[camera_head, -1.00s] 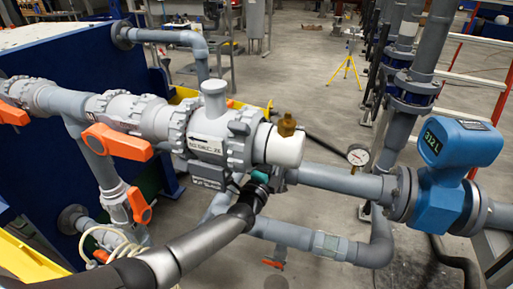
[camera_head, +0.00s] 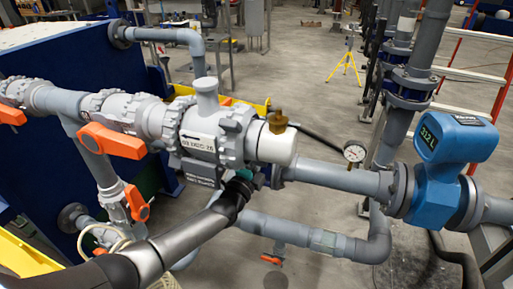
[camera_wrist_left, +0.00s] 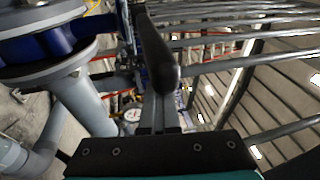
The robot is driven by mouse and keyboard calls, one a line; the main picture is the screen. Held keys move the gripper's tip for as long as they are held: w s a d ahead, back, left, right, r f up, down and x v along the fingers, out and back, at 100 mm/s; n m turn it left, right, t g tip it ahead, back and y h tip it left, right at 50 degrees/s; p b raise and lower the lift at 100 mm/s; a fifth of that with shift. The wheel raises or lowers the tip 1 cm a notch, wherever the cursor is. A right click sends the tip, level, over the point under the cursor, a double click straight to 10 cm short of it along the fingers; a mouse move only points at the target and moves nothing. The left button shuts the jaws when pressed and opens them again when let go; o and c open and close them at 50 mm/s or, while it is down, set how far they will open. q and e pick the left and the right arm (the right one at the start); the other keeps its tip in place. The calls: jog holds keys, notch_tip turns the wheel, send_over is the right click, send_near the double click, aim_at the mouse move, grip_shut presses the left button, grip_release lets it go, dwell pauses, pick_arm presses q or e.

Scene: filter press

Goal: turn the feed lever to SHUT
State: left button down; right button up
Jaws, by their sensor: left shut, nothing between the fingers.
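Orange levers sit on the grey pipework in the head view. One large lever (camera_head: 112,140) lies across the thick pipe at the left. Another lever (camera_head: 137,203) stands steeply on the downpipe below it, and a third lever (camera_head: 12,114) is at the far left edge. No readable label shows which one is the feed lever. My left arm reaches in from the lower left, its wrist beside the underside of the labelled valve body (camera_head: 197,140); its fingers are hidden there. The left wrist view shows my left gripper (camera_wrist_left: 160,75) shut and empty. My right gripper is out of view.
A blue meter (camera_head: 445,160) reading about 312 L, a pressure gauge (camera_head: 355,153) and a brass-topped white fitting (camera_head: 277,145) crowd the pipe to the right. A small orange lever (camera_head: 271,259) hangs low. Open floor lies behind, around a yellow tripod (camera_head: 345,70).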

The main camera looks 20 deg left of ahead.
pick_arm(q)
jog(key=c, duration=1.6)
grip_release()
jog(key=a+y, duration=0.1)
jog(key=a, duration=0.3)
jog(key=shift+w+n, duration=0.1)
jog(key=shift+n, duration=0.2)
jog(key=c, duration=1.3)
grip_release()
jog(key=shift+o, duration=0.8)
jog(key=shift+s+f+p, duration=0.1)
jog(key=shift+s+p, duration=0.2)
jog(key=shift+p, duration=0.05)
jog(key=o, duration=0.7)
jog(key=p+v, duration=0.1)
jog(key=v, duration=0.1)
jog(key=p+v, duration=0.1)
jog(key=v, duration=0.1)
jog(key=p+v, duration=0.1)
jog(key=v, duration=0.1)
jog(key=shift+a+f+p, duration=0.1)
jog(key=shift+a+p, duration=0.2)
jog(key=shift+a, duration=0.1)
jog(key=shift+o, duration=0.2)
jog(key=shift+p+v, duration=0.35)
jog(key=shift+v, duration=0.95)
